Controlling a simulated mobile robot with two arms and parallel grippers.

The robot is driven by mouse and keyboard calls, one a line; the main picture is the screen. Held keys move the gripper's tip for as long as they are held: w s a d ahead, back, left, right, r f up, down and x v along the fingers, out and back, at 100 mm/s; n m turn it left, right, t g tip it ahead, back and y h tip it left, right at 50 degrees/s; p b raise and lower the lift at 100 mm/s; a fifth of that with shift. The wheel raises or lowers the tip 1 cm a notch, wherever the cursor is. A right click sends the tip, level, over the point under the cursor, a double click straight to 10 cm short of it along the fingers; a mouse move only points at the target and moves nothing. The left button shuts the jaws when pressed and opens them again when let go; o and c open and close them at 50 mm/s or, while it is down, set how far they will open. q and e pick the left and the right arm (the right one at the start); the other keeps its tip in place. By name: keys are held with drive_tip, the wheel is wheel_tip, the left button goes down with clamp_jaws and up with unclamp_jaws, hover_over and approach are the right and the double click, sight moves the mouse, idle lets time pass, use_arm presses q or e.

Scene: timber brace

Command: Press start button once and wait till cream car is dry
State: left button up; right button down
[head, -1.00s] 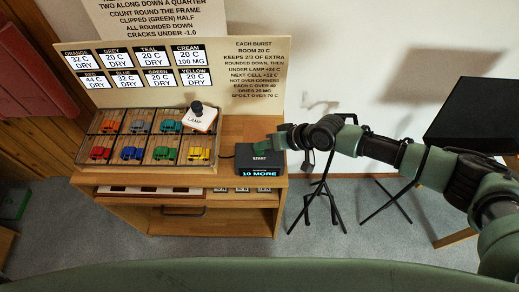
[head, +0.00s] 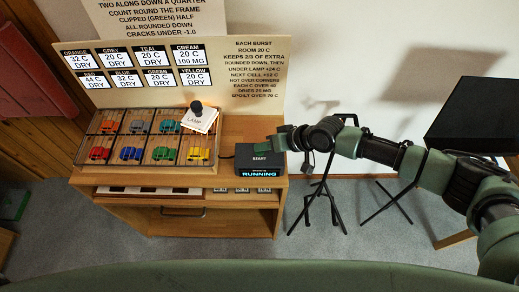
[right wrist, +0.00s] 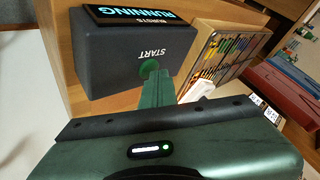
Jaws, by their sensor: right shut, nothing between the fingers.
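The start box (head: 258,161) is dark, with START on top and a lit display (head: 259,173) reading RUNNING. Its green button (right wrist: 149,68) shows in the right wrist view. My right gripper (right wrist: 158,90) is shut and empty, its fingertips close by the button; I cannot tell if they touch it. In the head view the right gripper (head: 283,137) is at the box's back right. The lamp (head: 199,117) covers the top right cell of the car tray (head: 147,167), hiding any car there. The status board (head: 138,66) reads CREAM 20 C, 100 MG. My left gripper is not in view.
Orange, grey, teal, red, blue, green and yellow cars sit in the tray's other cells; the board reads DRY for these. A rules board (head: 260,75) stands behind. A black tripod stand (head: 318,200) and a dark panel (head: 475,115) are at right.

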sight(262, 153)
drive_tip(key=shift+s+r+p, duration=0.1)
drive_tip(key=shift+r+p, duration=0.6)
drive_tip(key=shift+r, duration=0.1)
wheel_tip(262, 153, up, 5)
drive_tip(key=p, duration=0.4)
idle(0.4)
